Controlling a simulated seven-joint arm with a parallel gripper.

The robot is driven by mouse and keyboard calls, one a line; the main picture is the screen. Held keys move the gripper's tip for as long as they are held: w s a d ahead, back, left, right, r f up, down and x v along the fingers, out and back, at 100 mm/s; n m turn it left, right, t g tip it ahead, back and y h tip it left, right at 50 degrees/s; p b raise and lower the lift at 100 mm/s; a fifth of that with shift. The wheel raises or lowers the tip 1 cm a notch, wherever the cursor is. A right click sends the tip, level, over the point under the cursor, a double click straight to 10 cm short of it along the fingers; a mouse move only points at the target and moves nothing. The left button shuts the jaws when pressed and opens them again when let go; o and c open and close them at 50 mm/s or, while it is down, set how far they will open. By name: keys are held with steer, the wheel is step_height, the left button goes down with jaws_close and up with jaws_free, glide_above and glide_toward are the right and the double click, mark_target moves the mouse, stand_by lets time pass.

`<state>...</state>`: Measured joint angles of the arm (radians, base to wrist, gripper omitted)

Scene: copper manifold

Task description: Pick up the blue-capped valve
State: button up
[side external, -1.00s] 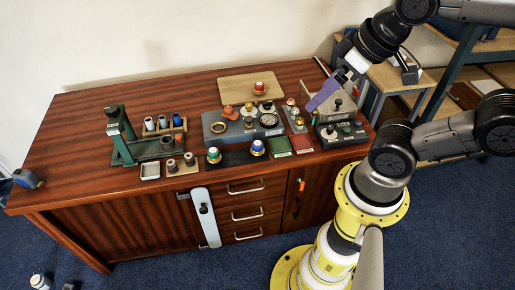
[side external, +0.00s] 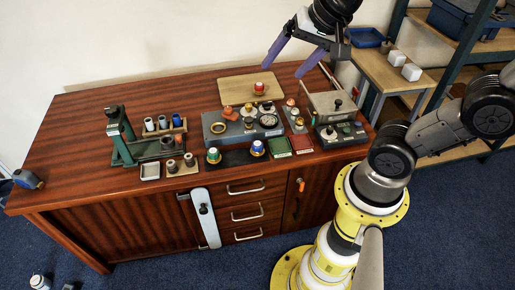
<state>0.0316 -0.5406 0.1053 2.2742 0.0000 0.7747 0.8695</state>
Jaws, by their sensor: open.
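The blue-capped valve (side external: 258,148) stands upright near the front edge of the wooden cabinet top, on a dark mat (side external: 236,158). A green-capped valve (side external: 214,155) stands to its left on the same mat. My gripper (side external: 284,66) is open and empty, with two purple fingers spread apart. It hangs high over the back right of the cabinet, well above and behind the blue-capped valve.
A red-capped valve (side external: 258,88) stands on a wooden board (side external: 236,90) at the back. A grey manifold block with a gauge (side external: 268,121) lies behind the blue-capped valve. Green (side external: 279,146) and red (side external: 302,143) pads lie to its right. A green press (side external: 122,135) stands at the left.

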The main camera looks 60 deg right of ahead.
steer(key=w+d+f+m+g, duration=0.1)
steer(key=w+d+f+m, duration=0.1)
steer(key=w+f+m, duration=0.4)
steer(key=m+g, duration=0.4)
steer(key=g, duration=0.1)
glide_above(258, 143)
steer(key=f, duration=2.5)
steer(key=shift+w+d+f, duration=0.1)
steer(key=shift+w+d, duration=0.15)
steer(key=f, duration=0.4)
steer(key=shift+s+a, duration=0.3)
steer(key=shift+f, duration=0.65)
